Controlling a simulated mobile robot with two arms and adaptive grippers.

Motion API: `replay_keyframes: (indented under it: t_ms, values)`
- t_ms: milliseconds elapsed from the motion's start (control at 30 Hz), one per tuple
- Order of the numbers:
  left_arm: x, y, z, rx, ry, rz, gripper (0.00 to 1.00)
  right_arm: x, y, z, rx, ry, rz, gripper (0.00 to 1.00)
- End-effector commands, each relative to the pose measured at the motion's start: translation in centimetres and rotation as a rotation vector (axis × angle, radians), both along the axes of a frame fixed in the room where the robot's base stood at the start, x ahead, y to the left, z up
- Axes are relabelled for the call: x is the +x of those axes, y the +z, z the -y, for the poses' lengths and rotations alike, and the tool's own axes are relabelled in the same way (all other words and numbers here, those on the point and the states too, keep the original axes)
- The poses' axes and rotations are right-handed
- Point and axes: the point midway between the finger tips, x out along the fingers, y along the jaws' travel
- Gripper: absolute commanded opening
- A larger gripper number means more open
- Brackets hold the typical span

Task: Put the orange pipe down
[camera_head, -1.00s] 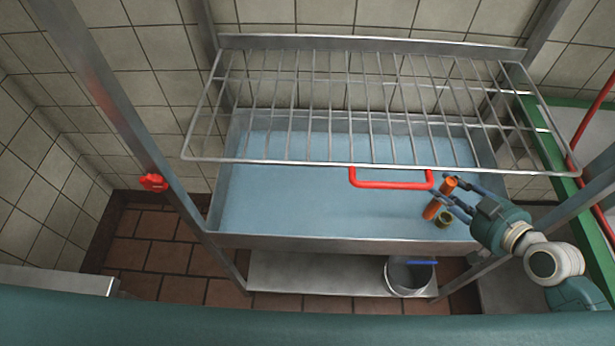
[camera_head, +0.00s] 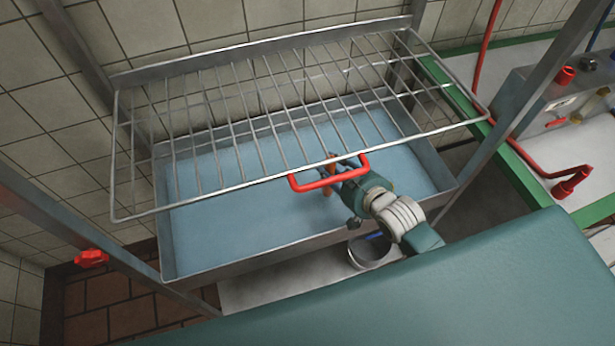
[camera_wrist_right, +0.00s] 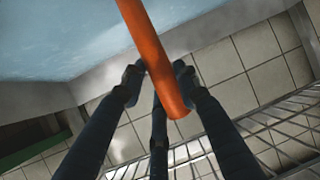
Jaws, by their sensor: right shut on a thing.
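The orange pipe (camera_wrist_right: 153,50) runs between the dark fingers of my right gripper (camera_wrist_right: 158,76) in the right wrist view. The gripper is shut on it, and the pipe's lower end sticks out past the fingers. In the head view my right gripper (camera_head: 338,177) is by the front of the blue-floored tray (camera_head: 230,195), near the rack's red handle (camera_head: 310,188). Only a small part of the pipe (camera_head: 328,191) shows there, partly hidden by the gripper and handle. Its clearance from the tray floor is hard to tell. My left gripper is not in view.
A wire rack (camera_head: 240,125) hangs over the tray and covers much of it. A grey bucket (camera_head: 369,252) stands on the lower shelf. A metal post (camera_head: 500,140) and a green-edged counter (camera_head: 515,155) stand to the right. The tray's left floor is bare.

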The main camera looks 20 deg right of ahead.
Motion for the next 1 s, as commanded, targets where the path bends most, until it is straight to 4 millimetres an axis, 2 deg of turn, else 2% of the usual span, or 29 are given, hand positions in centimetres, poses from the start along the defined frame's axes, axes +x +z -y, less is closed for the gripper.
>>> replay_keyframes:
  t_ms: [33,133,433,500,667,1000]
  values:
    - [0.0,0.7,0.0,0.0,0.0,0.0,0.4,0.0,0.4,-1.5,0.007,-0.002,0.0,0.04]
    - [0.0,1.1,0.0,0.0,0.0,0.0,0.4,-0.1,0.2,-3.5,0.005,-0.002,-0.002,0.04]
    - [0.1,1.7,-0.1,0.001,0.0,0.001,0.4,-0.2,0.0,-6.5,0.002,0.0,-0.002,0.04]
    - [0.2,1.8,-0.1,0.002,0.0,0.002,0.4,-0.3,-1.6,-6.2,-0.003,0.0,-0.007,0.04]
    - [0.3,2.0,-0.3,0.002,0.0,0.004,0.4,-0.3,-3.4,-6.2,-0.002,0.001,-0.003,0.04]
    - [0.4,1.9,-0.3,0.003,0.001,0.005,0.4,-0.3,-3.7,-6.2,-0.001,0.0,-0.001,0.04]
